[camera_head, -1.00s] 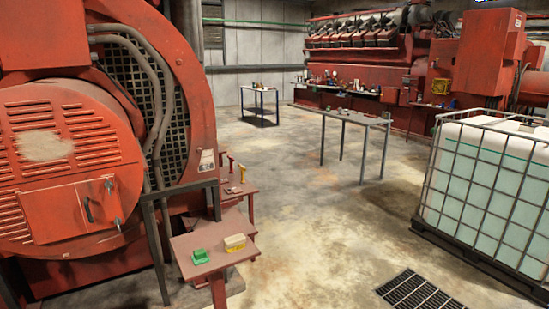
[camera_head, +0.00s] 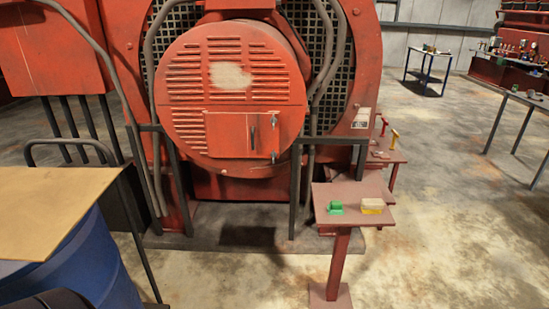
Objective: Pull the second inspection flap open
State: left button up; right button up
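A large red machine (camera_head: 340,95) with a round louvred cover (camera_head: 184,103) stands ahead. Low on this cover is a rectangular red flap (camera_head: 228,141) with a dark upright handle (camera_head: 253,139) and small light fittings at its right edge. The flap looks shut, flush with the cover. It is the only flap I can make out, and I cannot tell whether it is the second one. Neither of my grippers is in view.
A small red stand (camera_head: 342,190) with a green object (camera_head: 335,208) and a yellow-and-white block (camera_head: 372,206) stands before the machine at right. A blue drum (camera_head: 85,262) and tan board (camera_head: 50,205) fill the lower left. Floor at right (camera_head: 450,230) is clear.

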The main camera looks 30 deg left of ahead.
aim_at(229, 135)
jog(key=u, duration=1.25)
